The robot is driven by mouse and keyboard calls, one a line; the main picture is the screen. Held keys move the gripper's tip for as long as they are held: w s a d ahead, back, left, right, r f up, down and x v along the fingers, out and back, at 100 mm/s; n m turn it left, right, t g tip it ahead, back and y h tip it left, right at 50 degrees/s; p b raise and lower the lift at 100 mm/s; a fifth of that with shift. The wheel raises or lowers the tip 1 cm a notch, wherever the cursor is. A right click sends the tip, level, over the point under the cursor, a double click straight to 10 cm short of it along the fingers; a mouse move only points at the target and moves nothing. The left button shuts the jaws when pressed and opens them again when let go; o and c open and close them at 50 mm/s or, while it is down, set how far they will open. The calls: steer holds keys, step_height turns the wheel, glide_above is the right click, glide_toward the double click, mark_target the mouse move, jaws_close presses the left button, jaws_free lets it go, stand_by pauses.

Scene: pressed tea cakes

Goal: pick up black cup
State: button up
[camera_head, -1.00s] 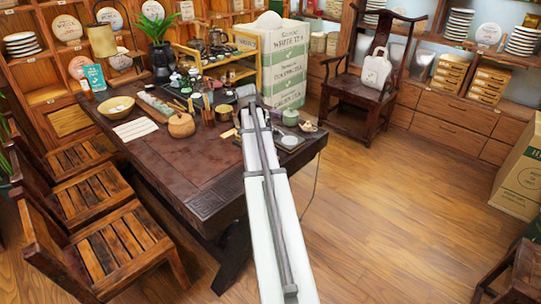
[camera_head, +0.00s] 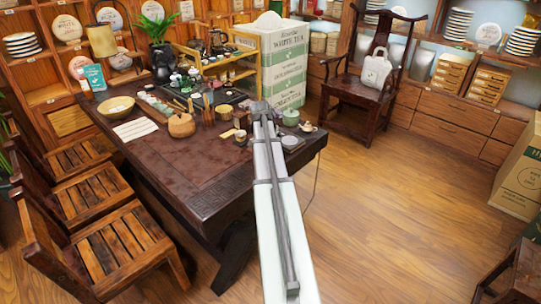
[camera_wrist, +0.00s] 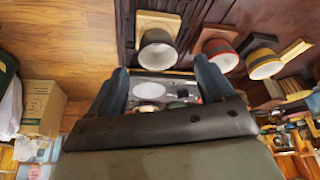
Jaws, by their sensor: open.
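A black cup (camera_wrist: 158,38) with a pale inside sits on a square wooden coaster (camera_wrist: 158,18) in the wrist view, just past and between my fingertips. My gripper (camera_wrist: 161,70) has its two dark fingers apart, with no cup between them.
The table's front left is clear. A tall white tea box (camera_head: 280,60) stands behind.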

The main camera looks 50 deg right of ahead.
steer(key=shift+x, duration=2.6)
steer(key=shift+s, duration=0.1)
steer(key=c, duration=1)
